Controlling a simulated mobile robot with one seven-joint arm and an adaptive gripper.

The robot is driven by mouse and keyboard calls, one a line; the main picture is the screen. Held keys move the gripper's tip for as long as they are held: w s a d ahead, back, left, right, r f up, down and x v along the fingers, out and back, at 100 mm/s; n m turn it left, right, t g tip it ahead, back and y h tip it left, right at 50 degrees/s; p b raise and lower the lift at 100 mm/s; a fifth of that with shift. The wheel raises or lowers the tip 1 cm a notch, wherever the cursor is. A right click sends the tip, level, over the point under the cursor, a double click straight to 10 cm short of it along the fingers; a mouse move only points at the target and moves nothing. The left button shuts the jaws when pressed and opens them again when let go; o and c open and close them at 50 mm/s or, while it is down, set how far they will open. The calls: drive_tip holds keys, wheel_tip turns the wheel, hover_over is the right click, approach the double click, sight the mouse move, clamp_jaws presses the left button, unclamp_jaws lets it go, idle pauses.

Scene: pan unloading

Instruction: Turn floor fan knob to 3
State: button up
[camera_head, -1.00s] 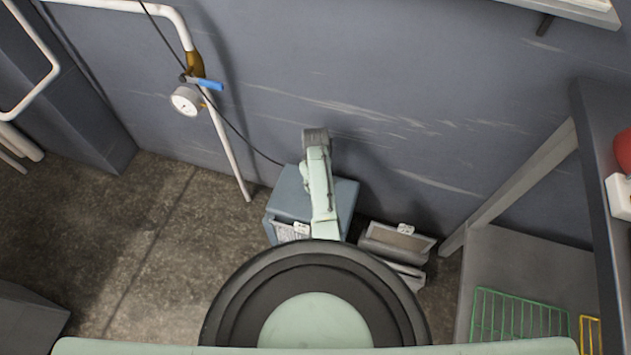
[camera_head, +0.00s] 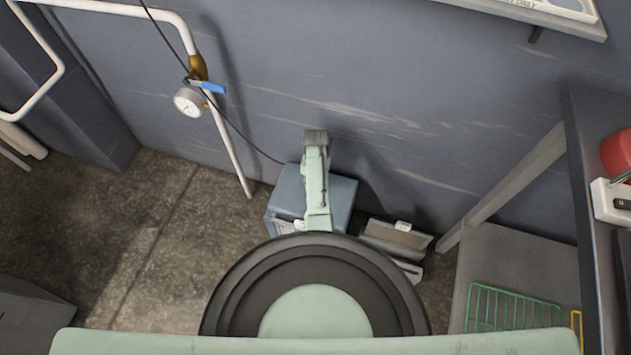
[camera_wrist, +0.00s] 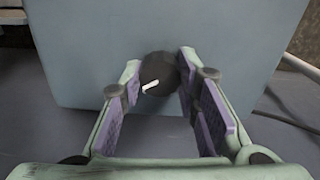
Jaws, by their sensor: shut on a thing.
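A round black knob (camera_wrist: 155,68) with a white pointer mark sits on the face of a blue-grey box (camera_wrist: 225,75) in the wrist view. The white mark is on the knob's lower left part and slants slightly down to the left. My gripper (camera_wrist: 159,68) is shut on the knob, with a purple-padded finger at each side of it. No scale numbers can be read around the knob. In the head view the blue-grey box (camera_head: 343,203) stands on the floor by the wall, partly behind my arm. The knob and my fingers are hidden there.
A low grey open-lidded case (camera_head: 397,238) lies right of the box. A shelf with a green wire rack (camera_head: 512,308) is at the right.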

drive_tip(key=shift+m, duration=1.1)
drive_tip(key=o, duration=1.2)
drive_tip(key=shift+c, duration=0.2)
wheel_tip(320, 180, up, 12)
drive_tip(key=shift+s, duration=0.1)
